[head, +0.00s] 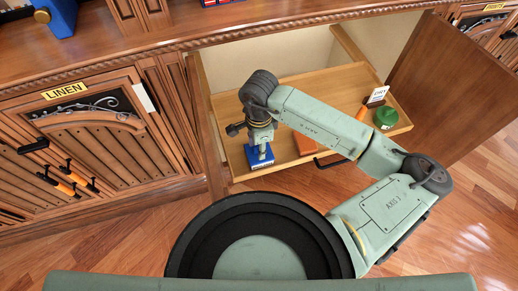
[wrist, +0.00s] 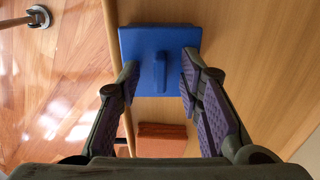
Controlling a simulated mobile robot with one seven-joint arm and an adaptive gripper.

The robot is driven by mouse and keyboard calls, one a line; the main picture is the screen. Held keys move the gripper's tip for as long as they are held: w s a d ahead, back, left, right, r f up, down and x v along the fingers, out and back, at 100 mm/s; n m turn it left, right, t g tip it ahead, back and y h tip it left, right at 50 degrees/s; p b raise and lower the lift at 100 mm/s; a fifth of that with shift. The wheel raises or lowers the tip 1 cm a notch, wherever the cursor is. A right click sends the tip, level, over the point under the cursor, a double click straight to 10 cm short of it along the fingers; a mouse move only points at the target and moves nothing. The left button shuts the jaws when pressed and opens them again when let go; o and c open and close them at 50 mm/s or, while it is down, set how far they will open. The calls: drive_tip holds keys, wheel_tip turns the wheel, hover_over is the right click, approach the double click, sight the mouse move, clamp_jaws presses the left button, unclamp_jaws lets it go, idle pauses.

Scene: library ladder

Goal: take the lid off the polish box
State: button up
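The polish box (head: 260,158) is blue and stands near the front left corner of a pulled-out wooden drawer. In the wrist view its square blue lid (wrist: 135,45) is seen from above, with a raised blue bar handle (wrist: 160,72) in the middle. The lid is on the box. My gripper (wrist: 160,68) is open, its purple-padded fingers spread to the left and right of the handle, with gaps on both sides. In the head view my gripper (head: 260,140) points down at the box; its fingers are partly hidden by my wrist.
The drawer (head: 233,150) also holds an orange-brown block (head: 304,144), an orange-handled thing (head: 361,113), a green round object (head: 385,118) and a small sign (head: 377,96). An open cabinet door (head: 460,85) stands at the right. The counter (head: 150,35) edge runs behind my arm.

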drive_tip(key=shift+f, duration=0.1)
drive_tip(key=shift+c, duration=0.3)
clamp_jaws()
idle(0.4)
drive_tip(key=shift+r+b, duration=0.35)
drive_tip(key=shift+r, duration=0.6)
drive_tip(key=shift+s+d+r+b, duration=0.3)
drive_tip(key=shift+d+r+b, duration=0.15)
drive_tip(key=shift+r, duration=0.3)
drive_tip(key=s+d+r+b, duration=0.1)
drive_tip(key=s+d+b, duration=0.2)
drive_tip(key=s+d, duration=0.7)
drive_tip(key=shift+s+d+r+b, duration=0.25)
drive_tip(key=shift+s+r+b, duration=0.1)
drive_tip(key=shift+s, duration=0.1)
